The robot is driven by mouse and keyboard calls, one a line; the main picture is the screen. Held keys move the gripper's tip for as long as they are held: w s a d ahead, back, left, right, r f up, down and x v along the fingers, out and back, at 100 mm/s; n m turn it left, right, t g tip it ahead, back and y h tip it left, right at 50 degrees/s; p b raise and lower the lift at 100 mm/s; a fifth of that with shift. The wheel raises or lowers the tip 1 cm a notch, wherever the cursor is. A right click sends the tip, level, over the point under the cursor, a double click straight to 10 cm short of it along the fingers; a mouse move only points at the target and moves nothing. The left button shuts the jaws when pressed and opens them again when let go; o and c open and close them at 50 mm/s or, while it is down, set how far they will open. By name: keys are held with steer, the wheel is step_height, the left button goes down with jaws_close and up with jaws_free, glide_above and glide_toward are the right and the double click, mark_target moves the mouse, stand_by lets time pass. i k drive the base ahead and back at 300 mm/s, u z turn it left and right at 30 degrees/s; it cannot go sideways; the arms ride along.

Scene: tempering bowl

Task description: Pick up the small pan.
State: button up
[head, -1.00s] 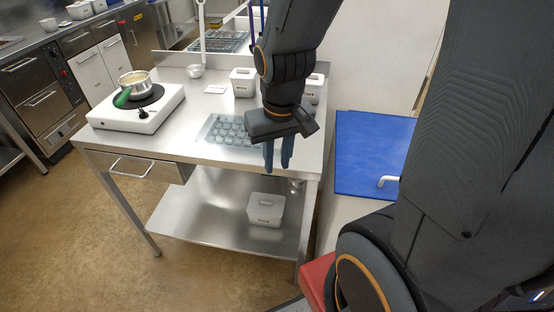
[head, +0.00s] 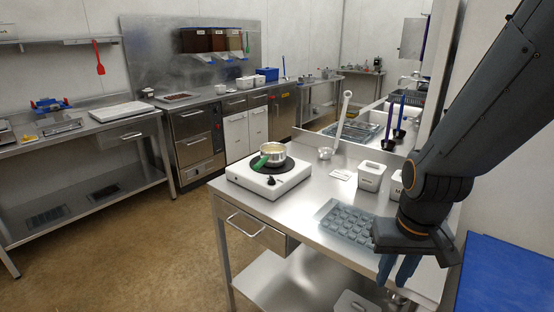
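The small pan (head: 274,153) is a metal pan with a green handle (head: 260,162) pointing toward the front left. It stands upright on the dark round plate of a white hot plate (head: 268,185) on the steel table, with something pale inside. My gripper (head: 398,272) hangs at the right front part of the same table, its blue fingers pointing down. It is well to the right of the pan and apart from it. The two fingers show a gap between them, with nothing seen in it.
A clear mould tray (head: 345,222) lies between the hot plate and my gripper. A blue surface (head: 497,280) is at right. The floor (head: 150,245) at left is clear.

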mark_target(272, 154)
steer(key=u, duration=1.85)
steer(key=i, duration=1.45)
steer(key=z, duration=2.85)
steer(key=i, duration=0.5)
steer(key=u, duration=0.05)
